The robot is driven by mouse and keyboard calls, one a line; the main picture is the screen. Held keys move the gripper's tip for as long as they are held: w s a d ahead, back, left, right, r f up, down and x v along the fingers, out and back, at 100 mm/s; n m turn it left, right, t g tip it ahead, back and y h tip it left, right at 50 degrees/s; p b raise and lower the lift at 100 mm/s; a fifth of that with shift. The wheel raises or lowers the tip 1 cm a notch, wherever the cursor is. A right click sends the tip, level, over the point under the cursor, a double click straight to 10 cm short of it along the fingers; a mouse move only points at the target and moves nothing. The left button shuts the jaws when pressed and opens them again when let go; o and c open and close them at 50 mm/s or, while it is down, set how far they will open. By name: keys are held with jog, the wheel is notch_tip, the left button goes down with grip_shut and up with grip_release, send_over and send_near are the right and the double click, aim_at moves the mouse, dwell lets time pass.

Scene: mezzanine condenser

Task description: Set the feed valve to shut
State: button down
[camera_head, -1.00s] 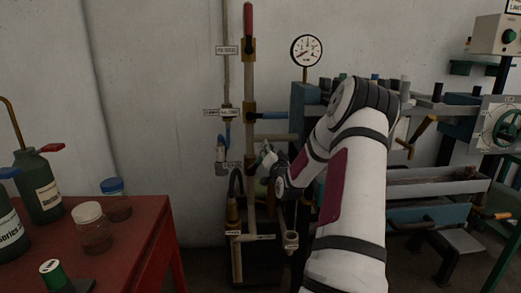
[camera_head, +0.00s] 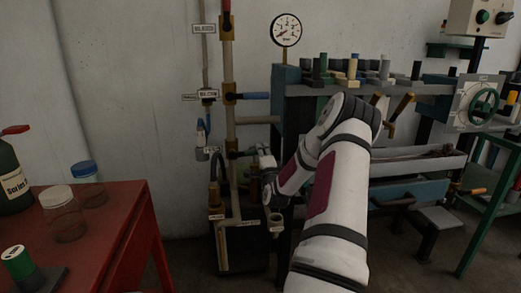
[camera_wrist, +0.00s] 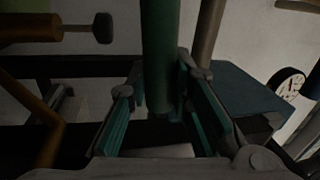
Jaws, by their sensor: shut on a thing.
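A vertical pipe (camera_head: 229,70) carries several valves in the head view. A red handle (camera_head: 226,8) is at its top, and a blue lever (camera_head: 253,96) points right partway down. My gripper (camera_head: 263,160) is low beside this pipe, small and partly hidden by my wrist. In the wrist view my gripper (camera_wrist: 172,100) has its teal-padded fingers on either side of a green bar-shaped handle (camera_wrist: 160,50) and is shut on it. I cannot tell for sure which valve this handle belongs to. The small white labels are mostly unreadable.
A pressure gauge (camera_head: 286,30) is on the wall side. A red table (camera_head: 125,215) with jars and bottles stands at the left. A workbench (camera_head: 440,88) with several tools and a green handwheel (camera_head: 483,104) is at the right. A lower pipe assembly (camera_head: 222,245) stands below my gripper.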

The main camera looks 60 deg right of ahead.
jog(key=shift+f+m+g, duration=0.3)
jog(key=shift+f+m, duration=0.4)
jog(key=shift+m, duration=0.1)
jog(key=c, duration=1.4)
grip_release()
jog(key=shift+f, duration=0.1)
jog(key=shift+s, duration=0.1)
jog(key=v, duration=1.1)
jog(key=shift+s+a+f, duration=0.2)
jog(key=shift+a, duration=0.15)
